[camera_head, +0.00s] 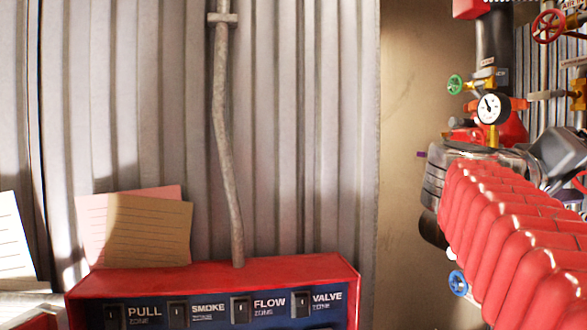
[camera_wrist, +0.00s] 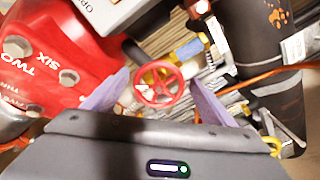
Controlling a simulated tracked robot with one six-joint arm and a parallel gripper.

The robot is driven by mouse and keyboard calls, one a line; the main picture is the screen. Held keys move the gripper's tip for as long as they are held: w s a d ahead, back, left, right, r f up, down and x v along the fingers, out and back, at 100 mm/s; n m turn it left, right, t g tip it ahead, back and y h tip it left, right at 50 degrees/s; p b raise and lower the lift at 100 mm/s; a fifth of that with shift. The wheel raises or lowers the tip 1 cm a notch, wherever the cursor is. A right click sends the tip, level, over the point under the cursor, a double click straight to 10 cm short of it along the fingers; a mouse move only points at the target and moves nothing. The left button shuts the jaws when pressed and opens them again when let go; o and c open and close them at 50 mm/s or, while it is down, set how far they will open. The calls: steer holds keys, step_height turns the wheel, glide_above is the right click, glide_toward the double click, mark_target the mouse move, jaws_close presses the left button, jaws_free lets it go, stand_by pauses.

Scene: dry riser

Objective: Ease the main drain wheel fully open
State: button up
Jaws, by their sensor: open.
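A red spoked handwheel (camera_wrist: 160,84) shows in the middle of the wrist view, with brass fittings behind it. No readable label names it, so I cannot tell for certain that it is the main drain wheel. My gripper (camera_wrist: 157,92) is open, with one purple finger to the left of the wheel and one to the right. I cannot tell whether either finger touches the rim. In the head view my red-sleeved arm reaches in from the lower right and hides much of the pipework; I cannot make out this wheel clearly there.
In the wrist view a large red body (camera_wrist: 55,60) stands close on the left and a dark pipe (camera_wrist: 275,55) on the right. The head view shows a pressure gauge (camera_head: 493,108), a green wheel (camera_head: 455,85), a blue wheel (camera_head: 458,282) and a red switch panel (camera_head: 215,283).

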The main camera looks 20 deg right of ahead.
steer(key=w+a, duration=0.2)
steer(key=a, duration=1.1)
stand_by(0.4)
steer(key=shift+s, duration=0.1)
stand_by(0.4)
